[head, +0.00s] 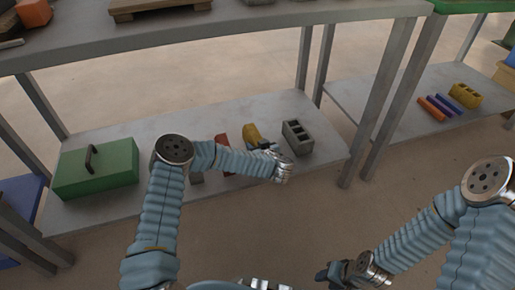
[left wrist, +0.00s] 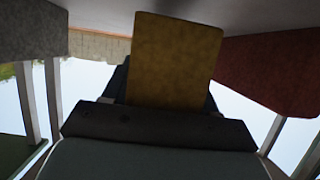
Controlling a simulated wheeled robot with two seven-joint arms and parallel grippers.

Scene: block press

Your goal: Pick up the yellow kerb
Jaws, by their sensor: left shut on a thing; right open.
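The yellow kerb (head: 251,133) is at the lower shelf of the near bench, between a red block and a grey hollow block. My left gripper (head: 262,146) is at its near end and is shut on it. In the left wrist view the yellow kerb (left wrist: 176,58) stands up between the dark fingers. I cannot tell whether it touches the shelf. My right gripper (head: 325,275) is open, low at the front, away from the shelf; its fingertips are small in view.
A red block (head: 221,140) lies left of the kerb, and a grey hollow block (head: 297,137) right of it. A green toolbox (head: 95,168) stands at the shelf's left. The bench top (head: 230,32) overhangs. Another shelf holds a yellow hollow block (head: 466,95) and coloured bars.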

